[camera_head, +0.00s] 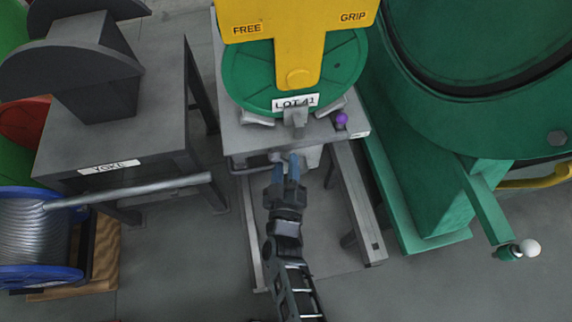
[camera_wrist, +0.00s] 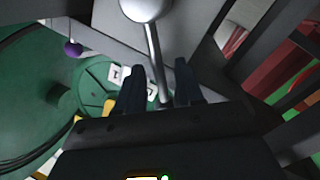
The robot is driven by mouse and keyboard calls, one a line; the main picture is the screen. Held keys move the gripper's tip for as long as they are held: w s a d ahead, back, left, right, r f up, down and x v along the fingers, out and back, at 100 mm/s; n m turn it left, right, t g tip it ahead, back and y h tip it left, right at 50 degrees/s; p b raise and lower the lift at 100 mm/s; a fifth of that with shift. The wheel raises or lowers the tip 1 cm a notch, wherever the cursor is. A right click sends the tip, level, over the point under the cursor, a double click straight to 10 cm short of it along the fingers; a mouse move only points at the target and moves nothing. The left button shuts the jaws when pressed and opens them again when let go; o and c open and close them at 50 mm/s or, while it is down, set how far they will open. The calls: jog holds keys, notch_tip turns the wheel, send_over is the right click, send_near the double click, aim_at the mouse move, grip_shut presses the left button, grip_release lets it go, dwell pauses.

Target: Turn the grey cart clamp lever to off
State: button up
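The grey cart (camera_head: 238,136) stands in the middle of the head view, carrying a green reel labelled LOT 41 under a yellow plate marked FREE and GRIP. The grey lever, a rod with a round ball end (camera_wrist: 146,8), shows at the top of the wrist view. Its ball (camera_head: 275,157) seems to show small at the cart's front edge in the head view. My gripper (camera_head: 291,160) is at that edge. In the wrist view its two fingers (camera_wrist: 158,82) are apart, with the rod between them and gaps on both sides. The rod's lower end is hidden behind my gripper.
A purple knob (camera_head: 341,119) is on the cart's front right corner. A green machine (camera_head: 440,190) stands right, with a white-ball lever (camera_head: 529,248). A grey stand (camera_head: 150,140) and wire spool (camera_head: 38,238) with a protruding bar are left. Floor between stand and cart is clear.

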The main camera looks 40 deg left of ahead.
grip_shut()
jog(key=shift+s, duration=0.1)
dwell(0.5)
